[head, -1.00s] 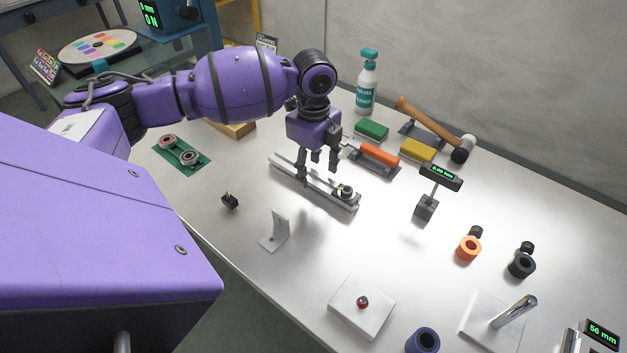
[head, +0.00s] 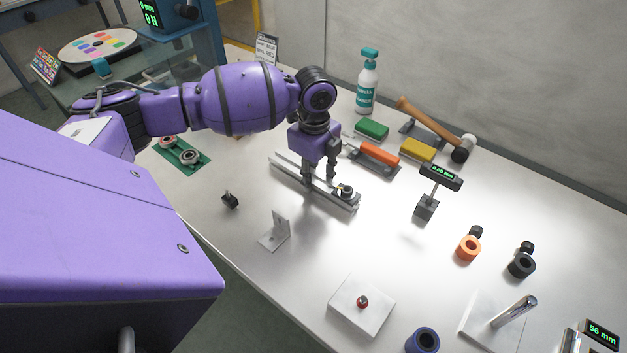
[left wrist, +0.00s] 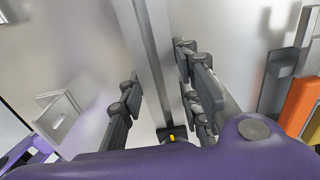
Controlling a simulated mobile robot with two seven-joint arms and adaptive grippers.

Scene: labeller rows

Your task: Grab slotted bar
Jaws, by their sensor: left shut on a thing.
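The slotted bar (head: 285,168) is a long grey metal bar lying on the table, with a round dark knob-like part at its right end. It also shows in the left wrist view (left wrist: 150,50), running between the fingers. My left gripper (head: 319,178) points down over the middle of the bar and is shut on it, one finger on each side. The same gripper shows in the left wrist view (left wrist: 165,98). The fingers hide part of the bar. My right gripper is in neither view.
An orange block (head: 380,154) lies just behind the bar, with green (head: 371,129) and yellow (head: 417,150) blocks beyond. A gauge on a stand (head: 426,205) is to the right. A metal angle bracket (head: 276,233) and a small black part (head: 230,200) stand in front.

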